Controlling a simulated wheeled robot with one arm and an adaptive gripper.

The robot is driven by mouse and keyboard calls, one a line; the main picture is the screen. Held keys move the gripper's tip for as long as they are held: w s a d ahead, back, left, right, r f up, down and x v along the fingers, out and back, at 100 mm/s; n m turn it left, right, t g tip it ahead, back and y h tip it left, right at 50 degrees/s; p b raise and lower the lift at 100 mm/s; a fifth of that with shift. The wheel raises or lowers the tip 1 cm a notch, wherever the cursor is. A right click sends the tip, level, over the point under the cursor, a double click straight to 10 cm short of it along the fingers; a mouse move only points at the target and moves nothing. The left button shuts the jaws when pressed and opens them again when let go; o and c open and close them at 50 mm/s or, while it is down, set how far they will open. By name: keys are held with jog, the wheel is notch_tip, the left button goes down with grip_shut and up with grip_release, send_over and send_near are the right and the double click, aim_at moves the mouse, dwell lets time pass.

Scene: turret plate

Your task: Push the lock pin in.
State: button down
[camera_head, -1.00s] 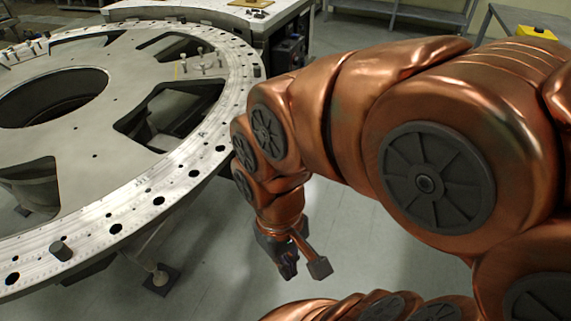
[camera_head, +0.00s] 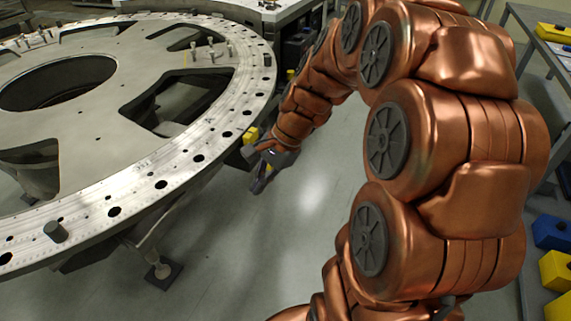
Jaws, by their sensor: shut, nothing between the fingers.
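The large turret plate (camera_head: 100,185) is a pale metal ring with a row of holes along its rim. A grey cylindrical pin (camera_head: 57,231) stands upright out of the rim at the lower left; I cannot tell for sure whether it is the lock pin. My gripper (camera_head: 259,188) is shut and empty. It points down over the floor, just outside the right side of the rim and apart from it. The grey pin is far to its left.
Several small upright pegs (camera_head: 211,50) stand on the plate near its far right. A yellow block (camera_head: 250,134) shows behind my gripper by the rim. Blue (camera_head: 552,232) and yellow blocks are at the right edge. The floor between my gripper and the lower rim is clear.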

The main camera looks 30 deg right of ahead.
jog(key=w+d+f+m+t+b, duration=0.1)
jog(key=w+d+f+m+t, duration=0.1)
jog(key=d+m, duration=0.3)
jog(key=w+d+f+m+t+b, duration=0.2)
jog(key=w+d+f+m, duration=0.1)
jog(key=d, duration=0.8)
jog(key=w+d+f+m+t+b, duration=0.1)
jog(key=w+d+f+m+t, duration=0.1)
jog(key=d+m, duration=0.4)
jog(key=w+d+f, duration=0.1)
jog(key=d, duration=0.1)
jog(key=shift+d+f+m+h, duration=0.25)
jog(key=shift+d+m+h, duration=0.05)
jog(key=shift+d+h, duration=0.1)
jog(key=w+a+r+x, duration=0.1)
jog(key=r+x, duration=0.1)
jog(key=x, duration=1.1)
jog(key=shift+w, duration=0.3)
